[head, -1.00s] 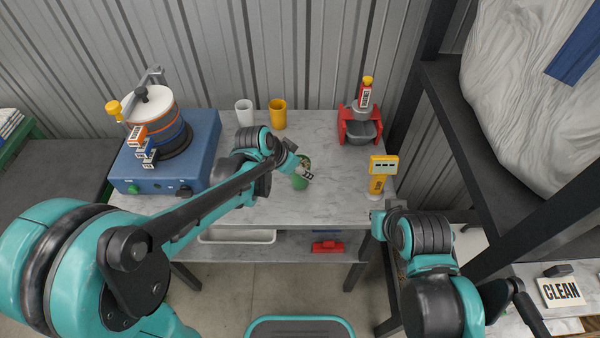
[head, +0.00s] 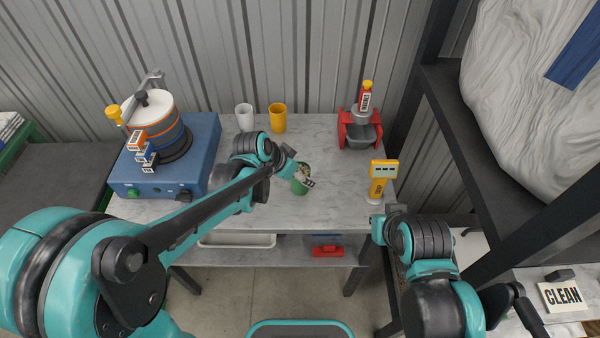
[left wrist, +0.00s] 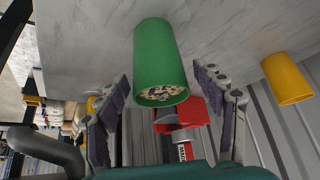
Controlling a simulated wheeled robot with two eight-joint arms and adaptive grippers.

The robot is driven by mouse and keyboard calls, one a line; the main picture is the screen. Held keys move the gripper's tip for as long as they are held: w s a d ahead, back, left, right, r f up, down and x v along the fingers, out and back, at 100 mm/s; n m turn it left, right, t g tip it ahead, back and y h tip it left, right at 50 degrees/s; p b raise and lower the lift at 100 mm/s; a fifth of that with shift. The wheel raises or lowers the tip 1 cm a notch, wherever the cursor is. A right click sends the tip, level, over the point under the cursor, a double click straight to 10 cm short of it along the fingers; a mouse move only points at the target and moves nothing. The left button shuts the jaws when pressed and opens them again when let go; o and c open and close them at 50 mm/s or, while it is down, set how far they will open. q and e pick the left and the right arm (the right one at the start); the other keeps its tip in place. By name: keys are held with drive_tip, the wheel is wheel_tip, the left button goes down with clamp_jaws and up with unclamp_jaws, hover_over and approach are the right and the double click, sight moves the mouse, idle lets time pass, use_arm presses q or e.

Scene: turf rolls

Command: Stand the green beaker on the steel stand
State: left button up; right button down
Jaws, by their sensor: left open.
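The green beaker (head: 300,187) stands on the grey table, with speckled contents showing at its mouth. My left gripper (head: 305,176) is at the beaker, its fingers partly covering it in the head view. In the left wrist view, the beaker (left wrist: 160,65) appears between the two spread fingers of the left gripper (left wrist: 165,100), with gaps on both sides. That gripper is open. My right gripper (head: 376,221) is near the table's front right corner; its jaws are too small to read. I cannot clearly pick out the steel stand.
A yellow cup (head: 278,118) and a white cup (head: 244,117) stand at the back. A red frame with a grey pan (head: 359,136) is at back right. A yellow device (head: 382,176) stands at the right edge. A blue machine (head: 200,160) fills the left.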

use_arm(q)
drive_tip(key=p+v, duration=0.4)
drive_tip(key=v, duration=0.7)
drive_tip(key=s+a+n+t+y, duration=0.2)
drive_tip(key=s+a+n+y, duration=0.2)
drive_tip(key=s+a+n, duration=0.5)
drive_tip(key=s+a, duration=0.4)
drive_tip(key=shift+s+a+r+t+y, duration=0.2)
drive_tip(key=shift+s+r+t+y, duration=0.1)
drive_tip(key=shift+s+r, duration=0.1)
